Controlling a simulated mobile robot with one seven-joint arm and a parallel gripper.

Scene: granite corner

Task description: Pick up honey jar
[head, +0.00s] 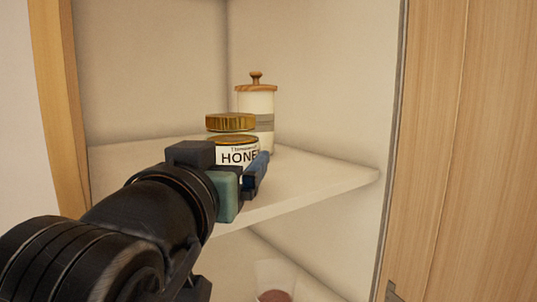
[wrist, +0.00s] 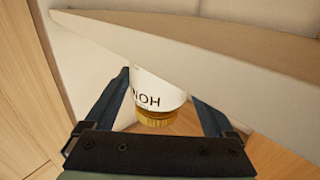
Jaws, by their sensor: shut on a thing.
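The honey jar (head: 237,155) has a gold lid and a white label with dark lettering, and it stands upright at the shelf's front in the head view. My gripper (head: 248,180) reaches it from the front left and hides its lower part. In the wrist view the jar (wrist: 158,92) appears upside down between the two fingers of my gripper (wrist: 160,88), with its gold lid towards the palm. The gripper is shut on the jar. Whether the jar's base touches the shelf is hidden.
A cream canister (head: 257,102) with a wooden knobbed lid stands close behind the jar. Both are at the white corner shelf (head: 320,178). A clear cup (head: 275,283) with reddish contents is below. A wooden door (head: 465,150) bounds the right side.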

